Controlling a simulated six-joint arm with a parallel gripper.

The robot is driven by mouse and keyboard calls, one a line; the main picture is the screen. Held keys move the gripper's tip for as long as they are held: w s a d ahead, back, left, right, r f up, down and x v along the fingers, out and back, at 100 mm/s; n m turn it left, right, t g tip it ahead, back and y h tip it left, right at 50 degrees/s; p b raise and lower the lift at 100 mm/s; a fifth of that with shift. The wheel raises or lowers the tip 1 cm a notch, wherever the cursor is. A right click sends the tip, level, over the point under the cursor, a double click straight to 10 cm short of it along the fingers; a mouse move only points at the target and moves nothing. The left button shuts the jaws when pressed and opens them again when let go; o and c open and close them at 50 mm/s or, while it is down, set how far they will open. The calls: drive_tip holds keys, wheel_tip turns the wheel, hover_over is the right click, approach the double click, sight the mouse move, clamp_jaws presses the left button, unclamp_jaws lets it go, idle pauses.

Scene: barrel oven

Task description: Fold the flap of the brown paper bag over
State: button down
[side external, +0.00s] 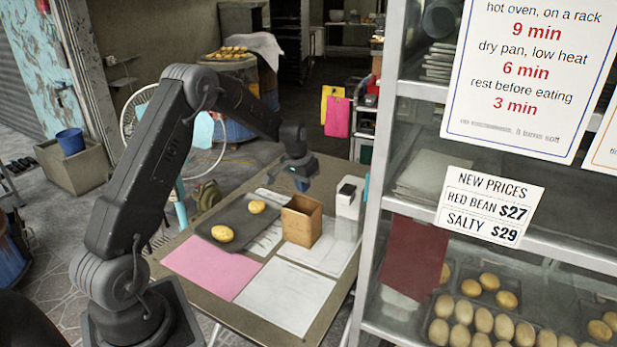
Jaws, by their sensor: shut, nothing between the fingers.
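The brown paper bag (301,226) stands upright on the table, right of a dark tray. Its top edge faces up, and I cannot make out the flap clearly. My gripper (303,186) is shut and empty. In the picture it is just above the bag's top edge; I cannot tell the exact gap or whether it touches.
The dark tray (237,217) holds two round breads. A white container (347,207) stands close right of the bag. Pink paper (211,267) and white sheets (285,296) lie flat in front. A glass display case (480,250) borders the right side.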

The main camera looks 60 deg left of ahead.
drive_tip(key=shift+s+d+f, duration=0.3)
drive_tip(key=shift+s, duration=0.25)
drive_tip(key=shift+s+d+f, duration=0.25)
drive_tip(key=shift+s+f, duration=0.05)
drive_tip(key=shift+s, duration=0.2)
drive_tip(key=shift+f, duration=0.3)
drive_tip(key=shift+w+a+v, duration=0.1)
drive_tip(key=shift+w+v, duration=0.2)
drive_tip(key=shift+v, duration=1.05)
drive_tip(key=shift+w+a+v, duration=0.1)
drive_tip(key=shift+w+v, duration=0.15)
drive_tip(key=shift+v, duration=1.05)
drive_tip(key=shift+w+v, duration=0.3)
drive_tip(key=shift+v, duration=1.05)
drive_tip(key=shift+r, duration=0.6)
